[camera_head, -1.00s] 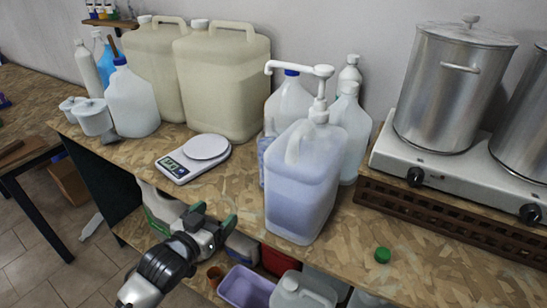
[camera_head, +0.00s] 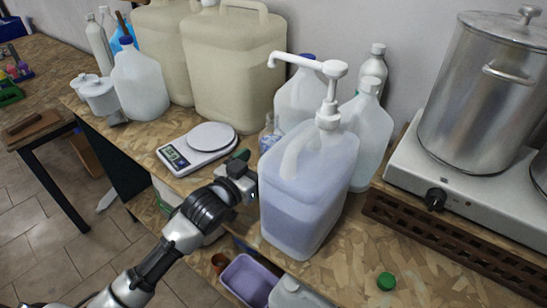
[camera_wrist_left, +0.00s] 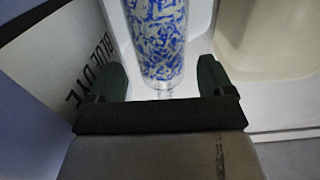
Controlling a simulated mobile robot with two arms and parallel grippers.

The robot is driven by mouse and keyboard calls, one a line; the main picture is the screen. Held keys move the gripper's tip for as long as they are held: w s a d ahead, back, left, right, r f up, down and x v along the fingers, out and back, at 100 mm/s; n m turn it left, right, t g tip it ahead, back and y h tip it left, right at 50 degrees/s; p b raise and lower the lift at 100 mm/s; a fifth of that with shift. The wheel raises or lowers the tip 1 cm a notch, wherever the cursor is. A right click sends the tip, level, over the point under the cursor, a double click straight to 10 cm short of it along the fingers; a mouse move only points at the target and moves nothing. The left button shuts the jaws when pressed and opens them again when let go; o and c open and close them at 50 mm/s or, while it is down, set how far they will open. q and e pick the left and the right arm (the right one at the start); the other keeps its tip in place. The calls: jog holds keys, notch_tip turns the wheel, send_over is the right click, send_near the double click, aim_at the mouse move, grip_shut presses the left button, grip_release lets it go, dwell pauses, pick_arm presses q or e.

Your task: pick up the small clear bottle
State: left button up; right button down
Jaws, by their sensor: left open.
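The small clear bottle (camera_head: 268,134) stands on the workbench, left of and partly behind the pump jug (camera_head: 310,185). In the head view only its upper part shows. In the left wrist view the clear bottle (camera_wrist_left: 158,38), with a blue and white pattern, is ahead, roughly in line with the gap between the fingers. My left gripper (camera_head: 241,163) is between the scale and the pump jug, partly hidden in the head view. In the left wrist view the left gripper (camera_wrist_left: 165,78) is open, its green fingers apart.
The pump jug, holding bluish liquid, is close on the gripper's right. A digital scale (camera_head: 197,149) lies to its left. Large beige drums (camera_head: 237,72) and clear jugs stand behind. A surface lettered "BLUE DYE" (camera_wrist_left: 78,60) is close left in the wrist view.

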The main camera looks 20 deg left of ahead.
pick_arm(q)
jog(key=shift+w+d+r, duration=0.1)
jog(key=shift+w+d, duration=0.1)
jog(key=shift+w, duration=0.5)
jog(key=p+x, duration=0.2)
jog(key=x, duration=0.2)
jog(key=shift+w, duration=0.2)
pick_arm(e)
jog(key=shift+w+r, duration=0.35)
jog(key=shift+r, duration=0.2)
jog(key=shift+w+r, duration=0.3)
jog(key=shift+r, duration=0.25)
pick_arm(q)
jog(key=shift+c, duration=0.7)
jog(key=c, duration=0.9)
pick_arm(e)
jog(key=shift+d, duration=0.1)
